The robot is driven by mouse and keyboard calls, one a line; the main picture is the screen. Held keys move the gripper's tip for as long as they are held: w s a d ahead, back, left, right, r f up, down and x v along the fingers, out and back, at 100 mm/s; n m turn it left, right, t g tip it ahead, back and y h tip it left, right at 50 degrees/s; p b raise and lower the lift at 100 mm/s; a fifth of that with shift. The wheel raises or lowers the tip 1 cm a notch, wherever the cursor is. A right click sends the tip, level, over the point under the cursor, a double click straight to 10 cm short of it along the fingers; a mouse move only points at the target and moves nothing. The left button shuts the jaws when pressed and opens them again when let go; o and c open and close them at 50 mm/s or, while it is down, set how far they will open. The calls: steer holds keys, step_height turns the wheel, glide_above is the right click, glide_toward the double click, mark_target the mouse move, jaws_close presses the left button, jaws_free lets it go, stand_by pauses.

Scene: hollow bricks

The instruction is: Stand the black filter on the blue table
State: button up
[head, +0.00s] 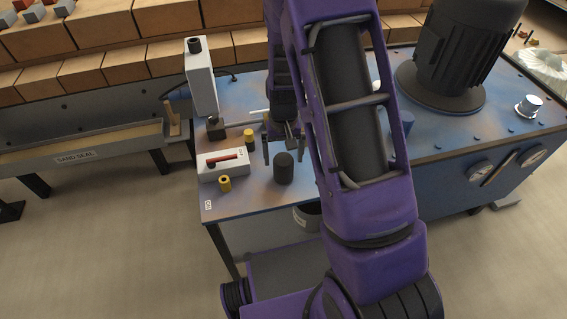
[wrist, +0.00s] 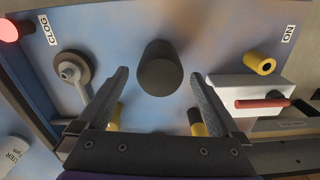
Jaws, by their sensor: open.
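The black filter (head: 283,168) is a dark cylinder with a rounded top. It appears upright on the blue table (head: 240,207), near its front edge. My gripper (head: 283,148) is open and empty, just behind the filter in the head view. In the wrist view the filter (wrist: 158,68) shows between and beyond the two open fingertips (wrist: 160,75), with a gap on each side. Whether its base rests fully on the table is hard to tell.
A white block with a red lever (head: 222,163) stands left of the filter, with yellow fittings (head: 225,184) near it. A tall white box (head: 200,78) is behind. A large black motor (head: 455,55) stands right. The wrist view shows a round knob (wrist: 72,72) at left.

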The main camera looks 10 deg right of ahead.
step_height(320, 180, up, 7)
steer(key=shift+p, duration=0.45)
